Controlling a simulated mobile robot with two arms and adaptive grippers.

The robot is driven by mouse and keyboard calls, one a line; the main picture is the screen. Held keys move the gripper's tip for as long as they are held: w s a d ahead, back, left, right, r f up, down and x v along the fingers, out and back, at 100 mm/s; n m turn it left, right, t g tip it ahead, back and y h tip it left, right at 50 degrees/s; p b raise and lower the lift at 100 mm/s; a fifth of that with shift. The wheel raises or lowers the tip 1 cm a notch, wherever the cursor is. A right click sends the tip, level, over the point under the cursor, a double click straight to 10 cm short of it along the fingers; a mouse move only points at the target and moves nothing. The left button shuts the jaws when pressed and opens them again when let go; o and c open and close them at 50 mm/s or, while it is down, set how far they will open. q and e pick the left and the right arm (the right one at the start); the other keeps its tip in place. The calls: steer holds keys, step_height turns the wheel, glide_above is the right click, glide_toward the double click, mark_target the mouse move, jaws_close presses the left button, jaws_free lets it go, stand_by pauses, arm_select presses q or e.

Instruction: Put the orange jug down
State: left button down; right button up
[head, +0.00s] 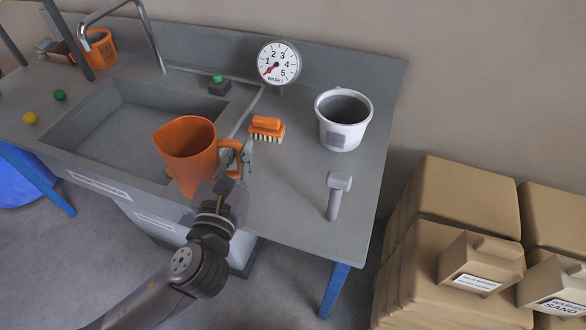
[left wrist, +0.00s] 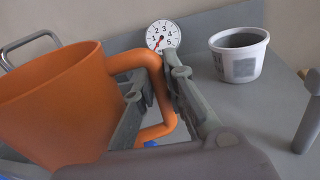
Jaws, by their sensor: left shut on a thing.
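The orange jug (head: 190,152) is held upright at the front right edge of the sink in the head view, and its underside is hidden. My left gripper (head: 246,160) is shut on the jug's handle, on the jug's right side. In the left wrist view the jug (left wrist: 52,105) fills the left side, and the fingers of the left gripper (left wrist: 150,100) close around the handle. I cannot tell whether the jug touches the counter (head: 290,205). My right gripper is not in view.
An orange brush (head: 267,129) lies just right of the jug. A white bucket (head: 342,120), a grey hammer-like tool (head: 336,195) and a dial gauge (head: 279,63) are on the right. The sink basin (head: 125,120) is left. Bare counter lies between the brush and the tool.

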arm_select(q)
steer(key=w+d+r+m+g+h+b, duration=0.1)
steer(key=w+d+r+m+h, duration=0.2)
steer(key=d, duration=0.4)
steer(key=w+d+r+g+h+b, duration=0.1)
steer(key=w+d+r+h, duration=0.2)
steer(key=d+r, duration=0.35)
steer(key=f+b, duration=0.1)
steer(key=f, duration=0.6)
steer(key=f+b, duration=0.2)
steer(key=f, duration=0.5)
steer(key=d+f+b, duration=0.1)
steer(key=f+b, duration=0.1)
steer(key=f, duration=0.4)
steer(key=shift+s+d+f, duration=0.1)
steer(key=shift+s+f, duration=0.2)
steer(key=shift+f, duration=0.3)
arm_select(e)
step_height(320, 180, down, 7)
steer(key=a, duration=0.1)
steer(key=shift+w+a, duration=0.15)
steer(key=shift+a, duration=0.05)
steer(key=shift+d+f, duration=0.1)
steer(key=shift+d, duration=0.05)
arm_select(q)
steer(key=c, duration=1.6)
jaws_free()
steer(key=shift+f, duration=0.1)
steer(key=shift+c, duration=0.2)
